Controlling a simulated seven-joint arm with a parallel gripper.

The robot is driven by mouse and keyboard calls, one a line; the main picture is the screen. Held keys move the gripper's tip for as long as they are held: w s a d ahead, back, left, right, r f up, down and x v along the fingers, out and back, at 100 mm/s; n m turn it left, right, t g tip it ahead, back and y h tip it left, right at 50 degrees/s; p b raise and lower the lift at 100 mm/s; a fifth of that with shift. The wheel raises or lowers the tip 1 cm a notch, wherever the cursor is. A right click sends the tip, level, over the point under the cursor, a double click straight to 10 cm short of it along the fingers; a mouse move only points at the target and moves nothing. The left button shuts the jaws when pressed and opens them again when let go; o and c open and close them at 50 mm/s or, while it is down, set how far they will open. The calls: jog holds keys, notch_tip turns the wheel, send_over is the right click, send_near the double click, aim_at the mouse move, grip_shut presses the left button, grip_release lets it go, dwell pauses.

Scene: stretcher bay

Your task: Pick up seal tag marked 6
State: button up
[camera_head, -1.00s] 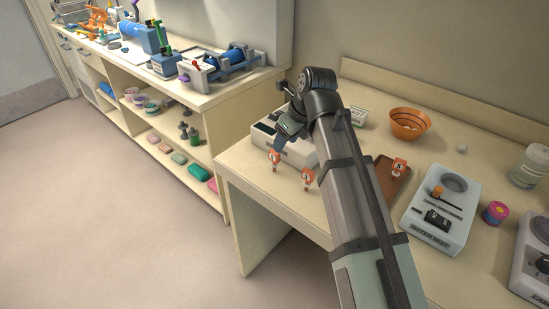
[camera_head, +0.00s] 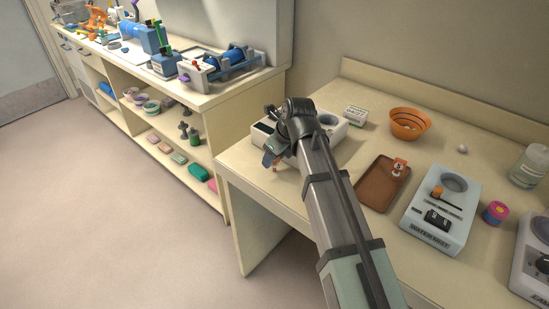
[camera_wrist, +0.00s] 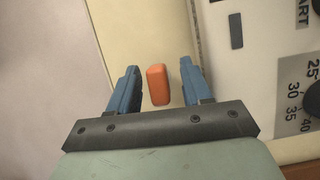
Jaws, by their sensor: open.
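My gripper (camera_head: 271,152) is open and points down over the front left of the bench. In the wrist view, its blue fingers (camera_wrist: 160,75) stand on either side of an orange seal tag (camera_wrist: 158,86), seen end-on, with its mark hidden. In the head view, a little orange-red (camera_head: 275,168) shows just under the gripper; my arm hides the rest there. Another orange tag with a white label (camera_head: 399,168) stands at the brown tray (camera_head: 374,194); its mark is too small to read surely.
The white device (camera_head: 334,133) stands close behind the gripper. An orange bowl (camera_head: 409,124), a small white box (camera_head: 355,115) and a grey-white unit (camera_head: 441,232) stand farther right. The bench's front edge and the floor lie close by on the left.

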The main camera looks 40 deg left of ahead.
jog(key=shift+x, duration=0.95)
grip_shut()
